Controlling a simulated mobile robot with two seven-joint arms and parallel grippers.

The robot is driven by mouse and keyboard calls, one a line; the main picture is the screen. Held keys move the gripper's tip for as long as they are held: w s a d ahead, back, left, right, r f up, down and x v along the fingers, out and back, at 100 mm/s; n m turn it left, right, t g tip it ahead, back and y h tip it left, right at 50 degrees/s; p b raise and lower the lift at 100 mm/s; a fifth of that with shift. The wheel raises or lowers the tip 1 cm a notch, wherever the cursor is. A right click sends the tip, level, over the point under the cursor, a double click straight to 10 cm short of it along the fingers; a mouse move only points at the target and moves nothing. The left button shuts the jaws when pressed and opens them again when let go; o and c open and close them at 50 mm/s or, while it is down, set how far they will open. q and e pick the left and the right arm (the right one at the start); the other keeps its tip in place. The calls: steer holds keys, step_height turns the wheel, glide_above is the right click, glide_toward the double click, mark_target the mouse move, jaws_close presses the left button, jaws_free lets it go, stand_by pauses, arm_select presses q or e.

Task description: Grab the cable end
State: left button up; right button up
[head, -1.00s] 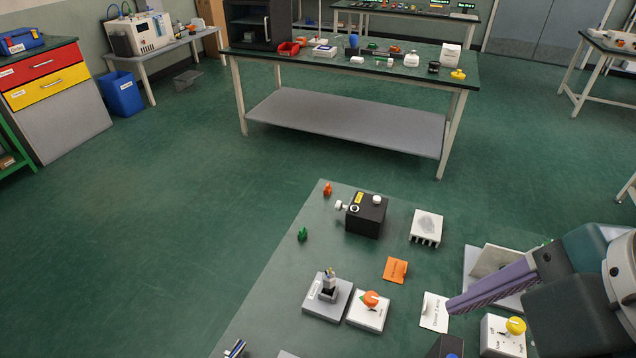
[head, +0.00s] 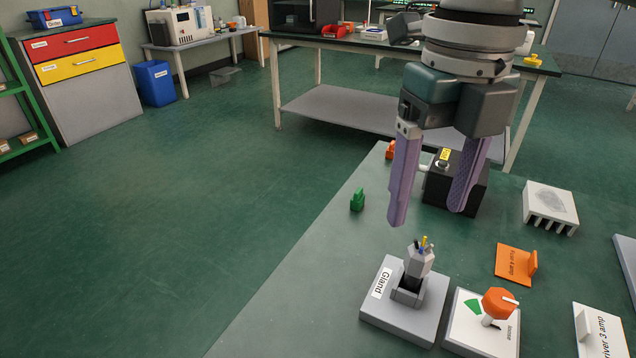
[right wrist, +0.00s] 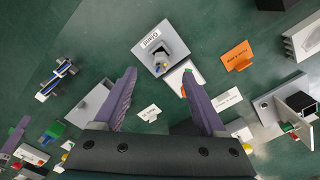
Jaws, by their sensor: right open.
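In the right wrist view the cable end (right wrist: 161,67) is small and lies between the fingertips in the picture. My right gripper (head: 430,216) is open and empty, its purple fingers pointing down. It is above and a little behind the cable end, apart from it. The right gripper (right wrist: 158,75) also shows in the wrist view with its fingers spread. My left gripper is not in view.
An orange-knobbed switch plate (head: 468,334) stands right beside the gland block. An orange card (head: 514,262) and a white finned block (head: 550,207) are further right. A black box (head: 437,189) is behind my fingers. A green piece (head: 357,200) stands near the bench's left edge.

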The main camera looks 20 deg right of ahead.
mark_target(422, 249)
steer(key=f, duration=0.2)
steer(key=f+b, duration=0.1)
steer(key=f, duration=0.5)
steer(key=shift+s+d, duration=0.1)
steer(key=shift+s, duration=0.25)
steer(key=shift+r, duration=0.1)
jaws_close()
